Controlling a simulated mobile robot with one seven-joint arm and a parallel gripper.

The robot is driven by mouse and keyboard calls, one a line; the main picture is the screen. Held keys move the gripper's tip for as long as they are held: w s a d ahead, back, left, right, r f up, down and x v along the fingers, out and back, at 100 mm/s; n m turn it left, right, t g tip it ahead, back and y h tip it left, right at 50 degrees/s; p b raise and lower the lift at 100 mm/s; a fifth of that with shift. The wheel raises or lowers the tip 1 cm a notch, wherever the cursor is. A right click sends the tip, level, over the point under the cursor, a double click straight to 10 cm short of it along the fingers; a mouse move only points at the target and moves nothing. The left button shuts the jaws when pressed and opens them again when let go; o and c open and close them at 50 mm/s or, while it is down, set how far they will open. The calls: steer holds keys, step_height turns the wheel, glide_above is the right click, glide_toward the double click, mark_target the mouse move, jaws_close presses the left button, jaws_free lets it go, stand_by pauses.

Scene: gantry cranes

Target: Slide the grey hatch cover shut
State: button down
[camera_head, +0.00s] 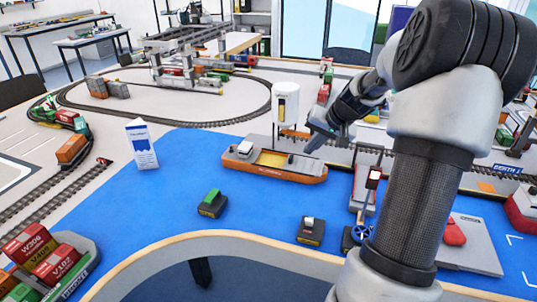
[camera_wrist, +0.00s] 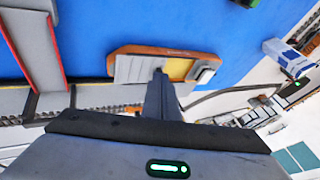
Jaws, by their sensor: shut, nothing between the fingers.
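The orange-hulled ship (camera_head: 275,173) lies on the blue water area, with a white bridge block (camera_head: 244,149) at its left end. Its open hold (camera_head: 271,159) shows yellow inside. The grey hatch cover (camera_head: 303,164) lies over the right part of the deck. In the wrist view the grey cover (camera_wrist: 134,68) is left of the yellow hold (camera_wrist: 178,68). My gripper (camera_head: 310,146) is shut and empty, above the ship's right half. In the wrist view its fingertips (camera_wrist: 159,72) appear near the cover's hold-side edge; I cannot tell whether they touch it.
A white post (camera_head: 286,103) stands just behind the ship. A folded card (camera_head: 142,145) stands to its left. Two small dark craft (camera_head: 212,203) (camera_head: 311,231) float in front. A track runs along the quay behind.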

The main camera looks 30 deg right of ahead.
steer(key=w+d+f+t+b, duration=0.1)
steer(key=d+f, duration=0.2)
steer(key=d, duration=0.3)
steer(key=b, duration=0.2)
glide_toward(294, 162)
steer(key=d+f, duration=0.1)
steer(key=f, duration=0.1)
steer(key=d+f, duration=0.1)
steer(key=shift+d+f, duration=0.15)
steer(key=shift+f, duration=0.2)
steer(key=w+a, duration=0.2)
steer(key=shift+w+a+f, duration=0.1)
steer(key=shift+w, duration=0.15)
steer(key=shift+w+a, duration=0.3)
steer(key=w+a+p, duration=0.1)
steer(key=w+a, duration=0.7)
steer(key=a, duration=0.1)
steer(key=shift+w, duration=0.3)
steer(key=shift+d, duration=0.15)
